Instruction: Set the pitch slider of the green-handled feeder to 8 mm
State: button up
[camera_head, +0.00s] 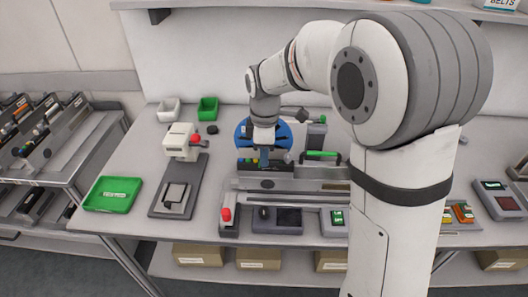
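The green-handled feeder (300,185) lies on the table, a long grey body with a green handle (322,155) on top and a blue reel (283,134) behind it. My gripper (264,160) points down over the left part of this feeder, in front of the reel. Its fingertips are small and dark here, and I cannot tell whether they are open or shut or whether they touch the feeder. The pitch slider and its scale are not readable. My arm covers the right part of the feeder.
A feeder trolley (45,150) stands far left.

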jog(key=shift+o, duration=0.6)
notch_tip(320, 180, up, 7)
jog(key=shift+r, duration=0.4)
jog(key=shift+d, duration=0.1)
jog(key=s+d+f+m+t, duration=0.2)
jog(key=s+d+f+m, duration=0.1)
jog(key=s+d+m, duration=1.2)
jog(key=s+m, duration=0.2)
jog(key=s, duration=0.3)
jog(key=shift+d+f+m+t, duration=0.15)
jog(key=shift+d+m+t, duration=0.15)
jog(key=shift+d+t, duration=0.1)
